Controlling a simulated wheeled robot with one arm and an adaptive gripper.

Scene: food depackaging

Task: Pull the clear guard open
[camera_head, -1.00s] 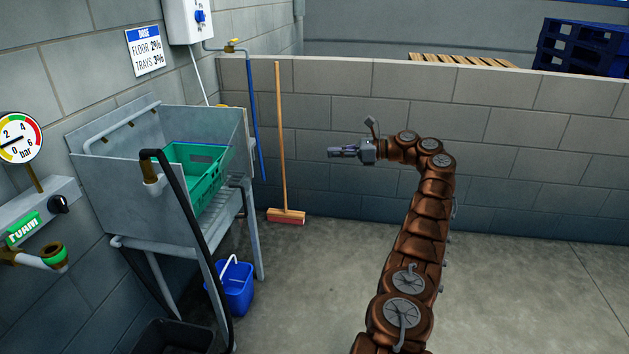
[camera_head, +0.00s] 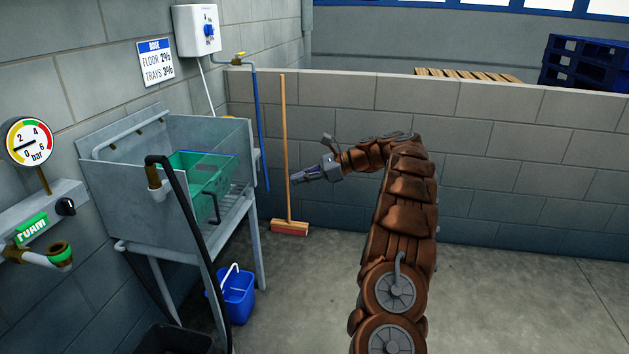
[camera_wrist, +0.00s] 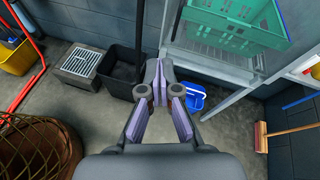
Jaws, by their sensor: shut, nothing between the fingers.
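A see-through pane, which looks like the clear guard (camera_head: 232,188), stands across the front of the steel sink (camera_head: 108,170). A dark bar-shaped handle (camera_head: 212,205) shows on it. Its edges are hard to make out. A green crate (camera_head: 190,170) sits in the sink, dimmed behind the pane; the crate also shows at the top of the wrist view (camera_wrist: 235,25). My gripper (camera_head: 293,180) is shut and empty, right of the sink and apart from the handle, in front of the broom. In the wrist view its fingertips (camera_wrist: 158,70) are together.
A broom (camera_head: 284,150) leans on the low block wall (camera_head: 520,150). A blue bucket (camera_head: 238,295) stands under the sink, and a black hose (camera_head: 195,240) hangs at its front. A black bin (camera_wrist: 122,72) is on the floor. Floor at right is clear.

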